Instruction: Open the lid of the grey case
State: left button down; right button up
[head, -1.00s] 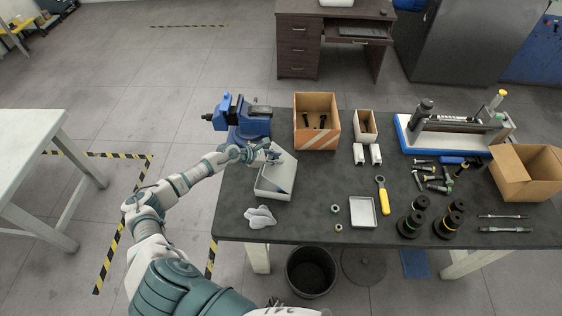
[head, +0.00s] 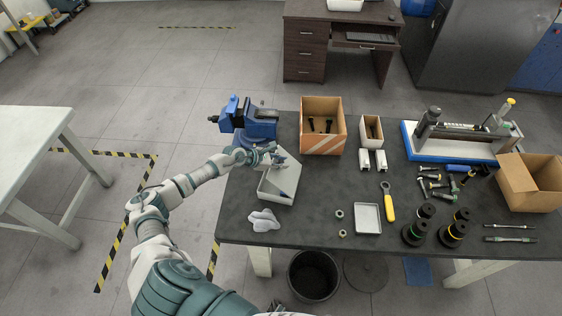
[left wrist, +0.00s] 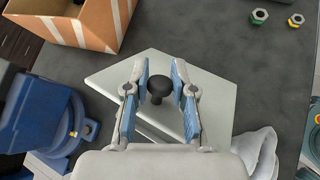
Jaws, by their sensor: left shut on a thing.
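The grey case (head: 273,191) stands on the left part of the dark workbench, in front of the blue vise. Its pale lid (left wrist: 215,98) has a dark round knob (left wrist: 160,86). My left gripper (head: 272,152) is over the case. In the left wrist view its blue-padded fingers (left wrist: 160,80) are shut on the knob from both sides. How high the lid stands is hard to tell. My right gripper is not in view.
The blue vise (head: 246,120) stands just behind the case, and an orange-striped box (head: 322,141) behind it to the right. Grey gloves (head: 264,219) lie in front. Nuts, a small tray (head: 368,218) and a yellow-handled wrench (head: 389,204) lie to the right.

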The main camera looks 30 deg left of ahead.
pick_arm(q)
jog(key=shift+w+r, duration=0.1)
jog(key=shift+r, duration=0.1)
jog(key=c, duration=1)
grip_release()
jog(key=shift+a, duration=0.1)
jog(key=shift+v, duration=6)
